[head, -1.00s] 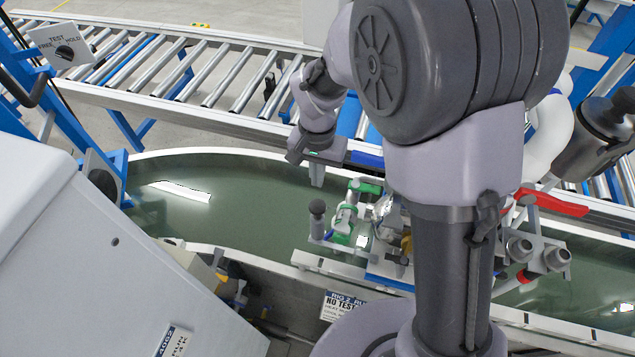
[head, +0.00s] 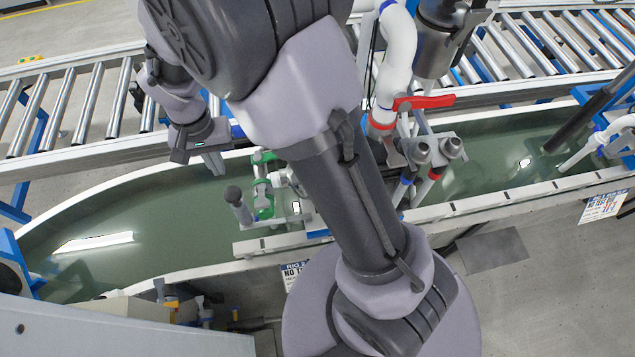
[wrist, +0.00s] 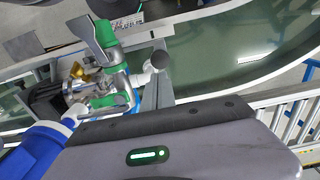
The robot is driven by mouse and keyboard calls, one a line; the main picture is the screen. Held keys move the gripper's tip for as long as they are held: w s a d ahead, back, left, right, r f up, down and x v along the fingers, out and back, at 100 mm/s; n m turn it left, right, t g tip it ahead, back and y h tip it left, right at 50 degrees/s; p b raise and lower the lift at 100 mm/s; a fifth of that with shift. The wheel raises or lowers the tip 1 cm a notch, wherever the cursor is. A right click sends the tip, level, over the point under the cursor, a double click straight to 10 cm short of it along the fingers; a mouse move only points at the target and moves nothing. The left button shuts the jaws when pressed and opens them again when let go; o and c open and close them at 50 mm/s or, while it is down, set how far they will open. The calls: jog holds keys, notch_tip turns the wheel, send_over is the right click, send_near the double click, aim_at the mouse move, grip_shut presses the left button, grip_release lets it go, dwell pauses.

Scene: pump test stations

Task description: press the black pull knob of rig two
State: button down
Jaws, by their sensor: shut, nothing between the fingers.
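The black knob (head: 233,194) is a dark round cap on a pale upright stem, at the left end of the rig by the green-handled valve (head: 264,185). In the wrist view the dark knob (wrist: 161,60) shows just right of the green valve parts (wrist: 107,55). My gripper (head: 219,172) is shut and empty. In the head view its fingertips appear just above and left of the knob, with a small gap in the picture. I cannot tell the true depth between them. My arm hides part of the rig.
A sign with "RIG 2" (head: 296,275) hangs on the tank's near side. A red lever (head: 424,102) and grey fittings stand right of my arm. The green water tank (head: 110,255) lies below, with a roller conveyor (head: 80,105) behind it.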

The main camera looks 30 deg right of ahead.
notch_tip(320, 180, up, 5)
jog(key=p, duration=0.6)
send_over(232, 192)
notch_tip(232, 192, down, 15)
jog(key=shift+f+b, duration=0.1)
jog(key=shift+b, duration=0.85)
